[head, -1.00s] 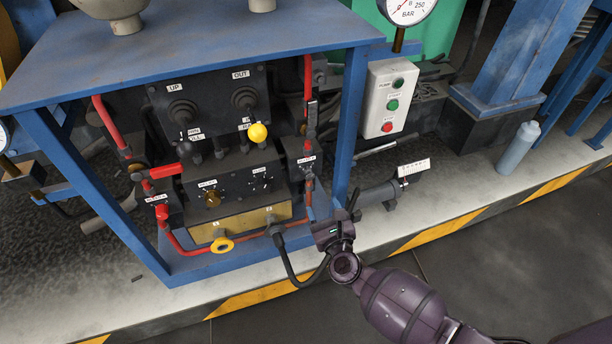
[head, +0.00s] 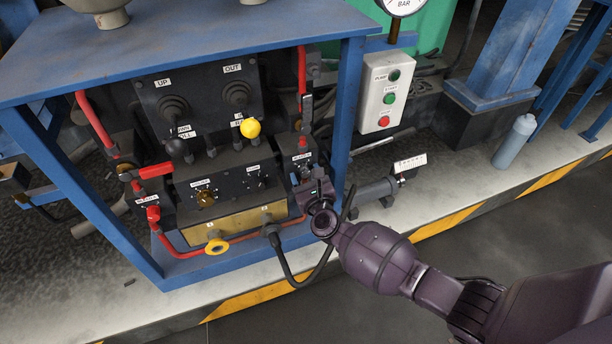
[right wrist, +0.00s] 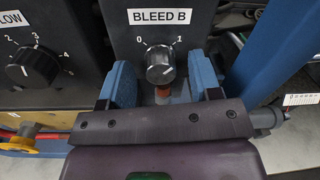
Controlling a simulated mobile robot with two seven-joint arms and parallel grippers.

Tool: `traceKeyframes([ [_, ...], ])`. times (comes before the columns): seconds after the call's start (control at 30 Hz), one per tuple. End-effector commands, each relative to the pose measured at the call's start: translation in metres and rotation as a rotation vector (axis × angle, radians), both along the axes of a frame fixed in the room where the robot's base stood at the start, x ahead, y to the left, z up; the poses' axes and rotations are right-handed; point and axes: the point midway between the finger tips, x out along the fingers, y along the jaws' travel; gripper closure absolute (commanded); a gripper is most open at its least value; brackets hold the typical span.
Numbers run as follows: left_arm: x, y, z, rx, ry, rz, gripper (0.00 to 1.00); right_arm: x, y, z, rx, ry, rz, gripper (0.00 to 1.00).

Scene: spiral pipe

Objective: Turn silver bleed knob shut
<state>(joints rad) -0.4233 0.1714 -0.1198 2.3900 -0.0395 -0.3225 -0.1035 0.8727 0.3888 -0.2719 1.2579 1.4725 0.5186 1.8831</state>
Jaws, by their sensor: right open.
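The bleed knob (right wrist: 160,66) is a dark knob with a silvery face, under a white BLEED B label (right wrist: 168,16) in the right wrist view. The marks 0 and 1 stand above it, left and right; I cannot tell exactly where its pointer aims. My right gripper (right wrist: 162,80) is open, with one blue finger on each side of the knob. I see a gap on both sides, so the fingers look apart from it. In the head view my right gripper (head: 314,190) is at the panel's lower right and hides the knob. My left gripper is not in view.
A FLOW dial (right wrist: 33,65) is left of the gripper. The blue frame post (head: 346,120) stands close on the right. The yellow-topped lever (head: 251,128) is further up left.

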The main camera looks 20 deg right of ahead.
Motion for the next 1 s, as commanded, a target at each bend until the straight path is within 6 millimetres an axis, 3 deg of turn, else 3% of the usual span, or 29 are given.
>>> traceKeyframes([
  [0.23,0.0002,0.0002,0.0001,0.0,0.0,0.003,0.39,0.0005,0.0,0.0006,0.0,-0.001,0.0,0.44],
  [0.5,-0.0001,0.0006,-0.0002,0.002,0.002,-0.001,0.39,0.0004,-0.0001,0.0005,0.0,-0.001,0.0,0.85],
  [0.57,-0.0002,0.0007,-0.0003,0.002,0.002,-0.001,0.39,0.0003,-0.0001,0.0005,0.0,-0.001,0.0,0.91],
  [1.0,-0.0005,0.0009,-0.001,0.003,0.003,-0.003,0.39,-0.0001,-0.0002,-0.0003,-0.111,0.005,-0.001,0.91],
])
